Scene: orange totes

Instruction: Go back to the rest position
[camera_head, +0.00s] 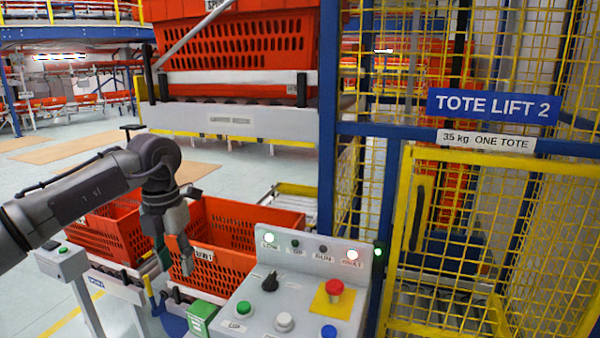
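My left arm comes in from the left, and my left gripper (175,264) points down in front of the orange totes. Its two fingers are apart with nothing seen between them. An orange tote (230,262) stands just behind and to the right of the fingers; I cannot tell whether they touch it. A second orange tote (110,232) is to the left, partly behind my arm. My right gripper is out of view.
A control panel (262,308) with buttons, a black knob and a red emergency stop (334,288) stands at front. A yellow mesh cage (560,230) labelled TOTE LIFT 2 (492,107) fills the right. A raised orange tote (240,55) sits on a conveyor above. Open floor lies back left.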

